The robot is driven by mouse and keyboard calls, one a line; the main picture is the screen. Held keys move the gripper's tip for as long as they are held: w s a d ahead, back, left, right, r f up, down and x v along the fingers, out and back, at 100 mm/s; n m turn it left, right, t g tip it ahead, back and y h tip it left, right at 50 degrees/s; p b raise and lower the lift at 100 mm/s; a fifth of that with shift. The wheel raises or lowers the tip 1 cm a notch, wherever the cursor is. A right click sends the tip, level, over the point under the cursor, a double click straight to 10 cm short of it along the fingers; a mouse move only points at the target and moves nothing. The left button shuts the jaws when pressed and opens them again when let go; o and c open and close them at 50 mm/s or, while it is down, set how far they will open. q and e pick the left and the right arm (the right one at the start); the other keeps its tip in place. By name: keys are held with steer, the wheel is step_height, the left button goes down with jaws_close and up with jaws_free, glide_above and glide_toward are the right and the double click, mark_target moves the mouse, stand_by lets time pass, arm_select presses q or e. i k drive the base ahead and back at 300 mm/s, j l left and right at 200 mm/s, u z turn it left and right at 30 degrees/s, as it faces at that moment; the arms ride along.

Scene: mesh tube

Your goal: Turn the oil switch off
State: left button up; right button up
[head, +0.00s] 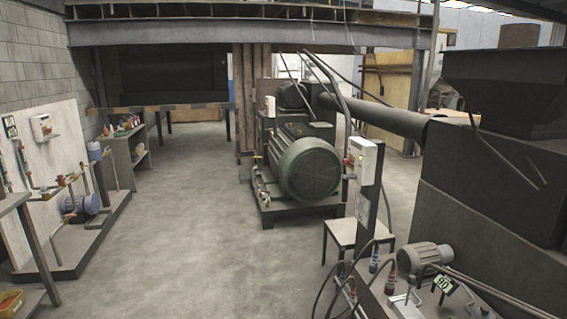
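No label in the head view tells me which fitting is the oil switch. A white control box (363,160) stands on a post right of centre, with a small red spot on its left side. Another small white box (270,106) is behind the large green motor (305,168). A third white box (42,127) is fixed to the pale board on the left. The boxes are too small to read their switch positions. Neither of my grippers is in view.
Open concrete floor (185,215) runs up the middle. A board with pipes and a blue pump (82,204) stands left. A white stool (352,234), a grey motor (424,257), cables and a large dark machine (490,185) crowd the right.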

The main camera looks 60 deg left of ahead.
mark_target(346, 162)
steer(key=u, duration=1.5)
steer(key=z, duration=0.35)
steer(key=i+j+z, duration=0.15)
steer(key=z, duration=0.2)
steer(key=i+j+z, duration=0.15)
steer(key=z, duration=0.2)
steer(key=i+j+z, duration=0.1)
steer(key=j+z, duration=0.25)
